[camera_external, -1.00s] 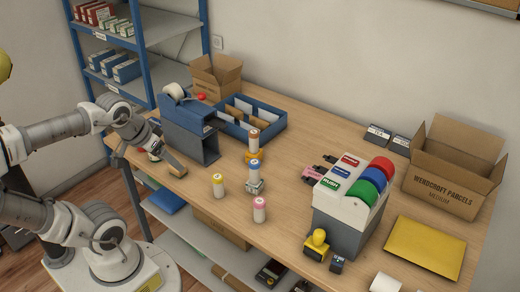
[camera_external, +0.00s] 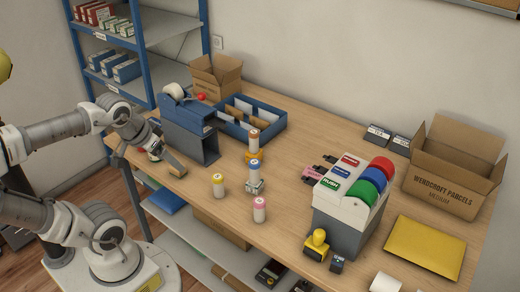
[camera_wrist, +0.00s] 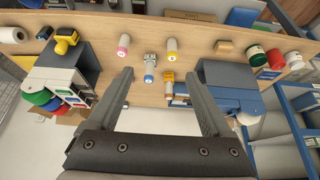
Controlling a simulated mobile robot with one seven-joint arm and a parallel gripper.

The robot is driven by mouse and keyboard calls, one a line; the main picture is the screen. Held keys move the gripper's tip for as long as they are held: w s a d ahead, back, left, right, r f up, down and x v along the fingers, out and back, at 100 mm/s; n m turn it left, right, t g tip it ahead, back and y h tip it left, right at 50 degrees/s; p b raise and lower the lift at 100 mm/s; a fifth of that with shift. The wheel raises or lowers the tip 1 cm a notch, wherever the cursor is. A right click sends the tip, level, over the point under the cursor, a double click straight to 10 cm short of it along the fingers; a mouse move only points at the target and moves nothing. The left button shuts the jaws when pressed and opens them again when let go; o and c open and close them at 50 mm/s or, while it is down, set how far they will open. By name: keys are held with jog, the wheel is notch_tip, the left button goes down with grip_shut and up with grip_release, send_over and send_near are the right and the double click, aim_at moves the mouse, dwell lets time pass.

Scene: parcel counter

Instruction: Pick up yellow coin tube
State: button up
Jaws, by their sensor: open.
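The yellow coin tube (camera_external: 218,185), a pale cylinder with a yellow cap, stands upright near the front edge of the wooden counter (camera_external: 285,185). It also shows in the wrist view (camera_wrist: 172,48), beyond my fingertips. My gripper (camera_external: 166,162) is open and empty at the counter's left end, to the left of the yellow tube and apart from it. In the wrist view my gripper's two fingers (camera_wrist: 158,80) are spread wide.
A pink-capped tube (camera_external: 260,210), a blue-capped tube (camera_external: 254,171) and a brown-topped tube (camera_external: 253,142) stand close by. A blue-grey dispenser (camera_external: 190,130) stands behind my gripper. A label dispenser (camera_external: 345,205) stands to the right. The counter around the yellow tube is clear.

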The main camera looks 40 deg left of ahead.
aim_at(216, 182)
jog(key=w+a+f+m+y+b, duration=0.3)
jog(key=a+f+m+b, duration=0.1)
jog(key=f+m+b, duration=0.2)
jog(key=w+a+f+m+y+b, duration=0.25)
jog(key=a+f+m+b, duration=0.2)
jog(key=f, duration=0.25)
jog(key=w+d+f+m+t+b, duration=0.2)
jog(key=w+f+m+b, duration=0.1)
jog(key=m, duration=0.3)
jog(key=w+d+f+m+t+y+b, duration=0.1)
jog(key=w+f+m+b, duration=0.3)
jog(key=w+m+b, duration=0.1)
jog(key=w+d+f+m+t+b, duration=0.2)
jog(key=w+f+m+b, duration=0.2)
jog(key=m, duration=0.4)
jog(key=shift+w+d+t+y+b, duration=0.15)
jog(key=shift+d+t+y+b, duration=0.2)
jog(key=shift+b, duration=0.4)
jog(key=b+x, duration=0.2)
jog(key=x, duration=0.4)
jog(key=shift+w+f, duration=0.15)
jog(key=shift+f, duration=0.05)
jog(key=shift+w+a+b, duration=0.35)
jog(key=shift+w, duration=0.1)
grip_shut()
